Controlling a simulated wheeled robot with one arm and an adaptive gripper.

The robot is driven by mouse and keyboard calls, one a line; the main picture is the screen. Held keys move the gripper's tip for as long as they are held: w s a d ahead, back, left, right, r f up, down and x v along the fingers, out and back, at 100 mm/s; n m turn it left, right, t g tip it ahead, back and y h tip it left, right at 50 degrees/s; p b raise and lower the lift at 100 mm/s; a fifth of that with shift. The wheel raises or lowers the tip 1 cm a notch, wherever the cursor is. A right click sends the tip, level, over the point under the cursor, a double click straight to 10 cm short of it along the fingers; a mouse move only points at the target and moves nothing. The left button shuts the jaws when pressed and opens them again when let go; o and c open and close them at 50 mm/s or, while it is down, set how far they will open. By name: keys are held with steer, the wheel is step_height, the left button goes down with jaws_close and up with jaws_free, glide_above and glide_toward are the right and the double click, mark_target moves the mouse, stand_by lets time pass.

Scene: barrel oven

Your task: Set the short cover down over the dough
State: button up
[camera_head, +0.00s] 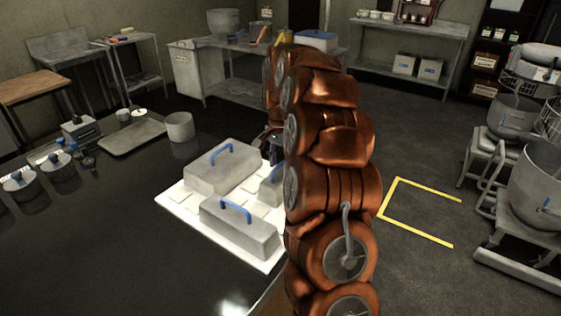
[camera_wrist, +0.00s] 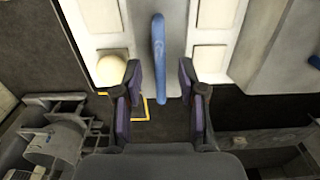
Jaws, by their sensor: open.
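The short cover is a small grey metal box with a blue handle. In the head view the cover (camera_head: 270,188) stands on a white board (camera_head: 178,201), partly hidden behind my arm. In the wrist view the cover (camera_wrist: 172,75) lies below my gripper (camera_wrist: 159,72). My fingers are open, one on each side of the blue handle (camera_wrist: 158,45), with visible gaps and no contact that I can see. A pale round piece, apparently dough (camera_wrist: 112,70), shows left of the cover in the wrist view. What lies under the cover is hidden.
Two larger covers, a rear one (camera_head: 218,170) and a front one (camera_head: 238,228), stand close by on the board. A tray (camera_head: 133,136) and a metal pot (camera_head: 180,127) stand farther back on the dark table. Its left front is clear.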

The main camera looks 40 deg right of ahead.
step_height(320, 180, up, 12)
stand_by(0.8)
steer(key=shift+a, duration=0.1)
steer(key=s+a+n+p, duration=0.1)
steer(key=s+a+n, duration=0.3)
steer(key=s+a, duration=0.45)
steer(key=s+a+n, duration=0.4)
steer(key=s+a, duration=0.2)
steer(key=a, duration=0.5)
steer(key=s+a+f+n+g, duration=0.1)
steer(key=s+a+f+n, duration=0.2)
steer(key=s, duration=0.7)
steer(key=s+a+f+n+p, duration=0.1)
steer(key=s+a+f+n, duration=0.2)
steer(key=s, duration=0.8)
step_height(320, 180, down, 2)
steer(key=shift+s+a+f+g, duration=0.15)
steer(key=shift+a+g, duration=0.1)
steer(key=shift+g, duration=0.15)
